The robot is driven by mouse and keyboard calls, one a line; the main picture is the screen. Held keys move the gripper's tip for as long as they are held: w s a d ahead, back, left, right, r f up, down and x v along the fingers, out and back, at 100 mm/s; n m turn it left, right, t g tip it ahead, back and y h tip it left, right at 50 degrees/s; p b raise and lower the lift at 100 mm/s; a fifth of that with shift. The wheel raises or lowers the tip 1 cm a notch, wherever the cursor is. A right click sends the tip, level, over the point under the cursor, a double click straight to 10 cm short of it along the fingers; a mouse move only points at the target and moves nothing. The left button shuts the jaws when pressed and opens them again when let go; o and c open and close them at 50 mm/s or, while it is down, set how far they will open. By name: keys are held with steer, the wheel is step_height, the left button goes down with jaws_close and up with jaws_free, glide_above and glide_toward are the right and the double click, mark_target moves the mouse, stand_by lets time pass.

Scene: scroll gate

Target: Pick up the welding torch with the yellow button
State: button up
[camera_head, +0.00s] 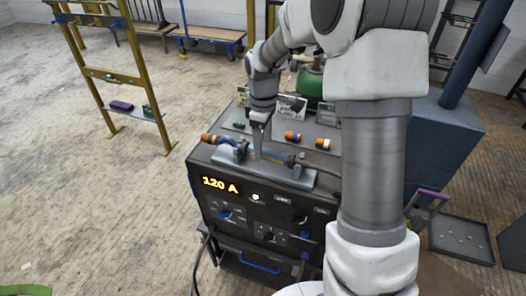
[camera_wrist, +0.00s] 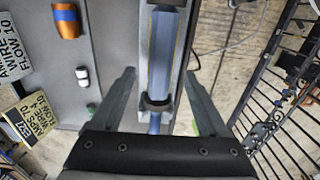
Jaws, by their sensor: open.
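A welding torch with a blue handle (camera_head: 273,156) lies along the front top edge of a dark welding machine, in a grey cradle (camera_head: 300,180). In the wrist view the blue handle (camera_wrist: 162,50) runs up the middle, with a dark collar near the gripper. No yellow button can be made out; only a thin yellowish line shows along the handle. My gripper (camera_head: 258,155) points down at the torch. In the wrist view its open fingers (camera_wrist: 160,75) stand on either side of the handle, apart from it.
The welding machine (camera_head: 262,222) shows "120 A". Orange-and-blue pieces (camera_head: 292,136) (camera_wrist: 66,20) and small cards (camera_head: 290,107) sit on its top, behind the torch. A yellow frame (camera_head: 112,76) stands at the left. A grey tray (camera_head: 462,240) lies on the floor at the right.

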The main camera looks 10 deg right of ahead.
steer(key=shift+f, duration=0.85)
steer(key=shift+r, duration=0.1)
jaws_close()
